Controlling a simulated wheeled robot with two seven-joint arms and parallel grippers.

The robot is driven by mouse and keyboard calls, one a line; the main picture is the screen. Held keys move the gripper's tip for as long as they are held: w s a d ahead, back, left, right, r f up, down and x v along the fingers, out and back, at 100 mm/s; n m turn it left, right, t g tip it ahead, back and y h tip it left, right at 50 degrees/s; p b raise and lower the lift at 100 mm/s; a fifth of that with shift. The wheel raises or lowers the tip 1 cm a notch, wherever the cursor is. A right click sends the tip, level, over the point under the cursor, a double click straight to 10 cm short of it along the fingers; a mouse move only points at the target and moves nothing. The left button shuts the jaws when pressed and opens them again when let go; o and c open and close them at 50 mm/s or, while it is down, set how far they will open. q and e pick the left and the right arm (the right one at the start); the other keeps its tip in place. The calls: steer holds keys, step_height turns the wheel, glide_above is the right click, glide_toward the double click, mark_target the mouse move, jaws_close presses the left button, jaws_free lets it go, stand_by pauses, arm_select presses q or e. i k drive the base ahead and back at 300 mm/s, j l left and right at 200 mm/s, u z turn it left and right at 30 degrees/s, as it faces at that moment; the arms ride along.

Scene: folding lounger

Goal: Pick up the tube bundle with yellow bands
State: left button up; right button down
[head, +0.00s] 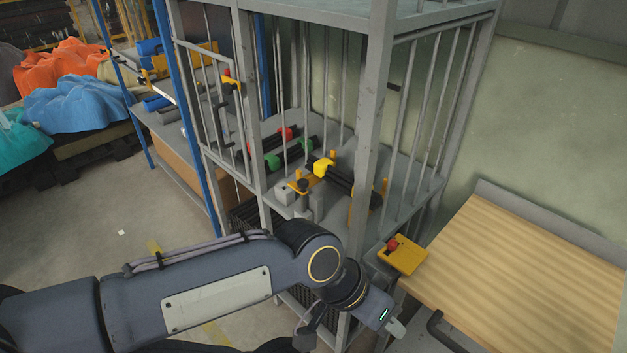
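The tube bundle with yellow bands (342,180) lies inside the grey barred cage. Its tubes are black, and a bright yellow band shows at its left end. A cage post crosses in front of its right part. Orange-yellow brackets stand beside it, but I cannot tell whether it rests on them. My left gripper (352,328) is in front of and below the cage shelf, outside the bars and well apart from the bundle. Its two fingers look spread, with nothing seen between them. My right gripper is not in view.
Bundles with red bands (285,135) and green bands (272,161) lie farther back in the cage. The grey cage (372,110) has posts and bars around the shelf. A wooden bench (530,265) stands at right, beside a yellow box with a red button (403,254).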

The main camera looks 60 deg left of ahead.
mark_target(323, 167)
steer(key=u, duration=1.75)
steer(key=i+j+z, duration=0.1)
steer(key=i+j, duration=0.15)
steer(key=i+j+z, duration=0.15)
steer(key=j, duration=0.2)
steer(key=i+j+z, duration=0.1)
steer(key=i+j, duration=0.15)
steer(key=i+j+z, duration=0.1)
steer(key=j, duration=0.35)
steer(key=i+j+z, duration=0.15)
steer(key=j, duration=0.25)
steer(key=i+j+z, duration=0.1)
steer(key=i+j, duration=0.2)
steer(key=i+j+z, duration=0.1)
steer(key=j, duration=0.4)
steer(key=i+j+z, duration=0.15)
steer(key=j, duration=0.25)
